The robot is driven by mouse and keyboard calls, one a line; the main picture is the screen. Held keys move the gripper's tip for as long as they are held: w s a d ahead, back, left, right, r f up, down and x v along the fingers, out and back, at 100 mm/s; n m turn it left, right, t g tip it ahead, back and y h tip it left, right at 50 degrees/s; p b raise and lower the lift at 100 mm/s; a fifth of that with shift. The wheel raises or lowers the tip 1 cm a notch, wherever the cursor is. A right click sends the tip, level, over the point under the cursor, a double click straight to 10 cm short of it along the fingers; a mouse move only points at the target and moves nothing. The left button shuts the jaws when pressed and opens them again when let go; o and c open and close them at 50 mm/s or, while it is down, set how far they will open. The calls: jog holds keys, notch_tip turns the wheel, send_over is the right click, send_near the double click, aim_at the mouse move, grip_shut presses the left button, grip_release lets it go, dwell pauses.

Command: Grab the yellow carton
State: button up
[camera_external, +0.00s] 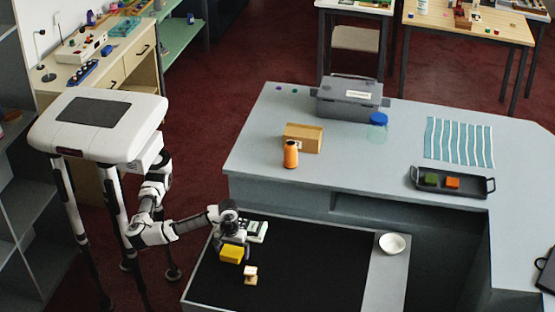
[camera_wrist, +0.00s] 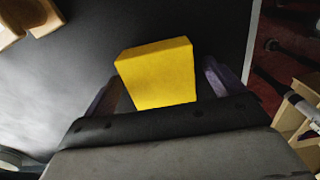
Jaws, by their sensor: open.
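The yellow carton (camera_external: 231,254) is a small plain box on the black surface of the low counter, near its left end. In the wrist view the carton (camera_wrist: 158,74) is upper centre, between the two fingers of my gripper (camera_wrist: 162,84). One finger shows on each side, with a dark gap between finger and carton on the left and a narrower one on the right. In the external view my gripper (camera_external: 232,246) is right at the carton and hides part of its top. The gripper is open. I cannot tell whether either finger touches the carton.
A small wooden piece (camera_external: 250,275) stands close by the carton; wood also shows in the wrist view (camera_wrist: 32,18). A white-and-green device (camera_external: 254,231) lies behind my gripper. A white bowl (camera_external: 392,244) sits on the grey strip at right. The black surface (camera_external: 315,265) between is clear.

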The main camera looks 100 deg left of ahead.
jog(key=c, duration=1.1)
jog(key=shift+o, duration=0.2)
jog(key=shift+r, duration=0.1)
